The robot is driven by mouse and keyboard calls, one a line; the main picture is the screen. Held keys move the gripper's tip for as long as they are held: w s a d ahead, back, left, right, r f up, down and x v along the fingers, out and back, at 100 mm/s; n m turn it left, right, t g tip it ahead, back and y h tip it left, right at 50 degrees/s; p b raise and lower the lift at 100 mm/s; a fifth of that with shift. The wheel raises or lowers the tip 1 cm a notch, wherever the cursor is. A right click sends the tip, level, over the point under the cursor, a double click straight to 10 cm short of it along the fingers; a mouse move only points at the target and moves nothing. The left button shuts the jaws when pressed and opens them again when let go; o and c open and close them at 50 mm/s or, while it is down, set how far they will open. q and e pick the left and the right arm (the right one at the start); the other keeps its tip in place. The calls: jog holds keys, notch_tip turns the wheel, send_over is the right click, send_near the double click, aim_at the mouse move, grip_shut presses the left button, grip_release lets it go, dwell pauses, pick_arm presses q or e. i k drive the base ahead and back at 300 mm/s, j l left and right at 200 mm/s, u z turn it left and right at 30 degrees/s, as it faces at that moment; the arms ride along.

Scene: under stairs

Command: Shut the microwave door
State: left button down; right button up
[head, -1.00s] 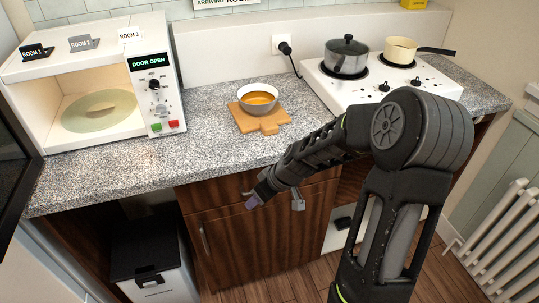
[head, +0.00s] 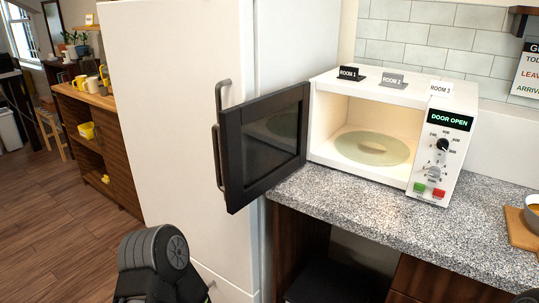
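The white microwave (head: 432,154) stands on the speckled counter with its display reading "DOOR OPEN". Its dark-framed door (head: 266,143) is swung wide open to the left, its free edge and handle (head: 219,140) close to the white fridge. A glass turntable plate (head: 372,148) lies inside the empty cavity. Part of my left arm (head: 158,262) shows at the bottom left, below and left of the door; its gripper is out of view. My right gripper is out of view too.
The white fridge (head: 165,110) stands behind and left of the door. Signs stand on the microwave top. A bowl (head: 533,212) on a wooden board (head: 520,232) sits at the right edge. The counter (head: 400,222) front is clear. A wooden shelf (head: 100,140) is far left.

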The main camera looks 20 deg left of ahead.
aim_at(264, 138)
jog(key=i+j+z, duration=0.4)
jog(key=j, duration=0.55)
jog(key=j+z, duration=0.35)
jog(key=j, duration=0.55)
jog(key=i+j+z, duration=0.1)
jog(key=j+z, duration=0.3)
jog(key=j, duration=0.65)
